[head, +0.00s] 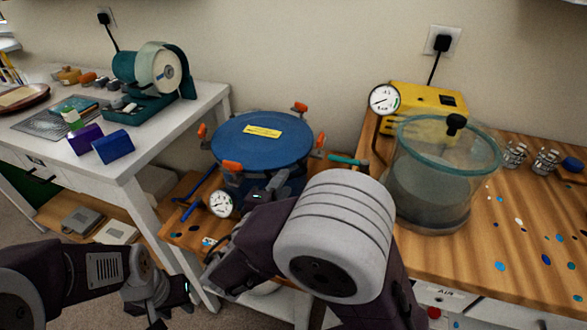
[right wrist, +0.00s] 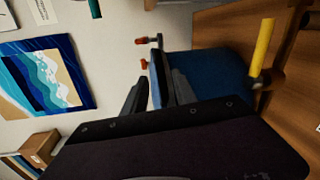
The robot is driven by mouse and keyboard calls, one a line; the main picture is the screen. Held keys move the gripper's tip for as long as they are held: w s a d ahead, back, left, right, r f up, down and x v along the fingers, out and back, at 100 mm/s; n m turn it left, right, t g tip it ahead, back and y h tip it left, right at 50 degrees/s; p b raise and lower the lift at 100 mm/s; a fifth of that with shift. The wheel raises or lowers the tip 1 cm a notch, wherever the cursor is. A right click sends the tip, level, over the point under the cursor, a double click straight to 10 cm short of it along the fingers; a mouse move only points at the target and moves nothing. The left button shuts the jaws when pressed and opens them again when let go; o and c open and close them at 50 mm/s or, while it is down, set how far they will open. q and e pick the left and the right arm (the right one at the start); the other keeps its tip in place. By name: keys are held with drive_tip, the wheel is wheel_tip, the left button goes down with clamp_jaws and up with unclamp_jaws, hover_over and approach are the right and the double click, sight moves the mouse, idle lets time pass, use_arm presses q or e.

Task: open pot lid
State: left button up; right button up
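The pot (head: 262,140) has a round blue lid with a yellow label (head: 262,131). Orange-knobbed clamps stand around its rim, including one at front left (head: 231,167), one at left (head: 202,131) and one at back right (head: 300,107). My right gripper (head: 268,192) is at the pot's front side, below the lid edge. In the right wrist view its fingers (right wrist: 160,82) are apart, with the blue pot beyond them; contact is unclear. My forearm hides the pot's lower right. My left gripper (head: 170,292) hangs low at left, away from the pot; its opening is unclear.
A pressure gauge (head: 221,203) sits at the pot's front left. A clear chamber (head: 440,180) and a yellow pump (head: 425,100) stand on the wooden bench at right. A white table (head: 125,170) with a green grinder (head: 150,80) stands at left.

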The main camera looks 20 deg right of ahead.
drive_tip(key=x, duration=0.7)
drive_tip(key=shift+w+d+f, duration=0.1)
drive_tip(key=shift+w+f, duration=0.05)
clamp_jaws()
drive_tip(key=shift+f, duration=0.1)
